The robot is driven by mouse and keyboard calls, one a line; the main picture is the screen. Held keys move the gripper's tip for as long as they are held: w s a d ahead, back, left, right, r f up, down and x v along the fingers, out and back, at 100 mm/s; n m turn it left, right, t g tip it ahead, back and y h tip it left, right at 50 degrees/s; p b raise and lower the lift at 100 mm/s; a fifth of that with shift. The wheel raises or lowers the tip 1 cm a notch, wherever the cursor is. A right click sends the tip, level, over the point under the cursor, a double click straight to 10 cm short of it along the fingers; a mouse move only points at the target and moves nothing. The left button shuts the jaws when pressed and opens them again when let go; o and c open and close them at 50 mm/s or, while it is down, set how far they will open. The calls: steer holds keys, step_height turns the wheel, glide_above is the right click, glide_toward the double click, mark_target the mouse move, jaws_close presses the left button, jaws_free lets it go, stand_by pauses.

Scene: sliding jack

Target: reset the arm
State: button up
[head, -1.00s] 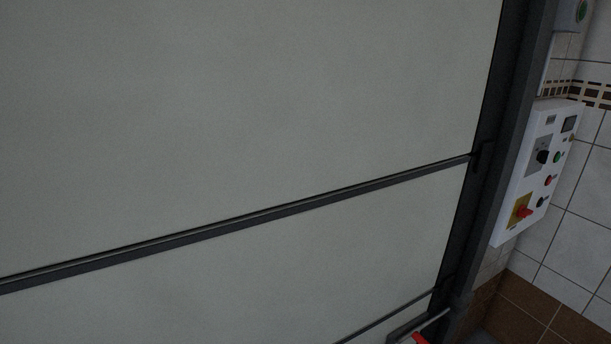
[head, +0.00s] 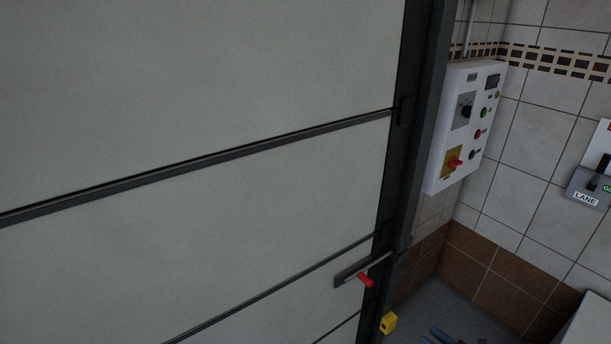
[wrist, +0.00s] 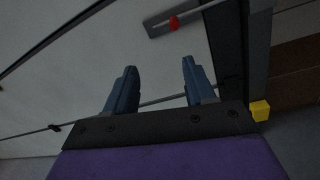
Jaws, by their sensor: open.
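My gripper (wrist: 158,82) shows in the wrist view with its two blue fingers spread apart and nothing between them. Beyond the fingertips is a sliding latch (wrist: 190,15) with a red knob (wrist: 174,23) on a large pale panel door (wrist: 110,55). The fingers are apart from the latch. In the head view the same latch (head: 350,274) sits low at the door's right edge, its red knob (head: 365,280) pointing down to the right. The blue tips of my gripper may show at the bottom edge of the head view, but this is unclear.
A dark door frame (head: 412,150) stands right of the door (head: 200,100). A white control box (head: 465,125) hangs on the tiled wall. A yellow block (head: 388,322) is low by the frame. A switch marked LANE (head: 590,188) is at far right.

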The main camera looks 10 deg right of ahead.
steer(key=w+a+r+n+g+y, duration=0.4)
steer(key=a+r+n+g, duration=0.15)
steer(key=a+r, duration=0.55)
steer(key=w+a+r+n+g+y, duration=0.4)
steer(key=a+r+n, duration=0.3)
steer(key=a+r, duration=0.4)
steer(key=s+a+r+n+g, duration=0.2)
steer(key=a, duration=0.3)
steer(key=s+a+r+n+g, duration=0.2)
steer(key=a+n, duration=0.1)
steer(key=a, duration=0.2)
steer(key=s+a+r+n+g+h, duration=0.3)
steer(key=s+a+n+h, duration=0.15)
steer(key=s, duration=0.35)
steer(key=s+a+r+n+g+h, duration=0.35)
steer(key=s+a+n, duration=0.2)
steer(key=s, duration=0.25)
steer(key=s+d+n+t+h, duration=0.1)
steer(key=s+d+n+h, duration=0.1)
steer(key=s+h, duration=0.2)
steer(key=s+d+n+t+h, duration=0.1)
steer(key=s+d+n+h, duration=0.2)
steer(key=s, duration=0.7)
steer(key=shift+s+d+r+n+h, duration=0.3)
steer(key=shift+r+n+h, duration=0.1)
steer(key=shift+h, duration=0.2)
steer(key=shift+d, duration=0.1)
